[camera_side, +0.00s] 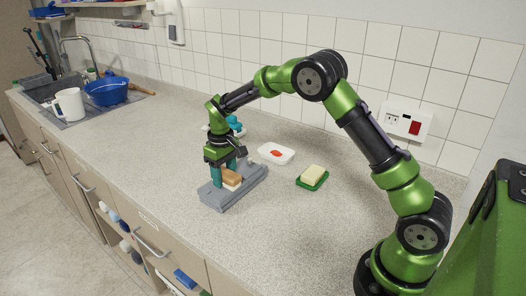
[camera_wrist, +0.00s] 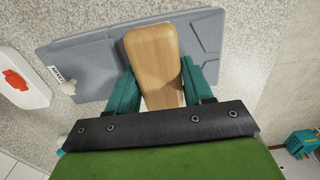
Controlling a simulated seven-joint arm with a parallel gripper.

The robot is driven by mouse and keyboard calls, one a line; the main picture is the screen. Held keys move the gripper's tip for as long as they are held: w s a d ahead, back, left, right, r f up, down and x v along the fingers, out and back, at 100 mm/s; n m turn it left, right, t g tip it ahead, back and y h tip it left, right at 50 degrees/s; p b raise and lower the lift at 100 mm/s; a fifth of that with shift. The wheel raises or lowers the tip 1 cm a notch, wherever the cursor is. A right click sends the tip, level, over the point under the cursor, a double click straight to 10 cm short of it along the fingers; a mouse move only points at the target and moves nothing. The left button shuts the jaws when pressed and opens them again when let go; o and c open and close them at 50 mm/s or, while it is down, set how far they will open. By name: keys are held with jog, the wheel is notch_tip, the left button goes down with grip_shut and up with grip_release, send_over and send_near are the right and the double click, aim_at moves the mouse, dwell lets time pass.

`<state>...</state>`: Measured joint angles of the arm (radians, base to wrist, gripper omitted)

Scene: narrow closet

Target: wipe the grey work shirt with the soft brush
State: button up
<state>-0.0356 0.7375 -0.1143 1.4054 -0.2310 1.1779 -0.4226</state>
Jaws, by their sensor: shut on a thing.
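The grey work shirt (camera_side: 253,179) lies folded flat on the speckled counter, and it fills the upper part of the wrist view (camera_wrist: 95,52). A brush with a wooden back (camera_side: 232,176) is at the shirt, over its near part in the side view. My gripper (camera_side: 227,171) points down with teal fingers shut on the brush. In the wrist view the wooden back (camera_wrist: 153,62) sits between the two fingers. The bristles are mostly hidden under the wood, and I cannot tell whether they touch the cloth.
A white dish with a red item (camera_side: 276,153) and a green dish with a pale yellow block (camera_side: 312,176) stand right of the shirt. A teal object (camera_side: 235,124) stands behind my gripper. The sink, white jug (camera_side: 69,104) and blue basin (camera_side: 106,92) are far left.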

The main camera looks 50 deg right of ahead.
aim_at(231, 177)
jog(key=s, duration=0.3)
jog(key=shift+s, duration=0.15)
jog(key=shift+w+a, duration=0.4)
jog(key=shift+w, duration=3.25)
jog(key=s, duration=0.7)
jog(key=shift+s, duration=0.15)
notch_tip(231, 177, up, 2)
jog(key=shift+r, duration=3.05)
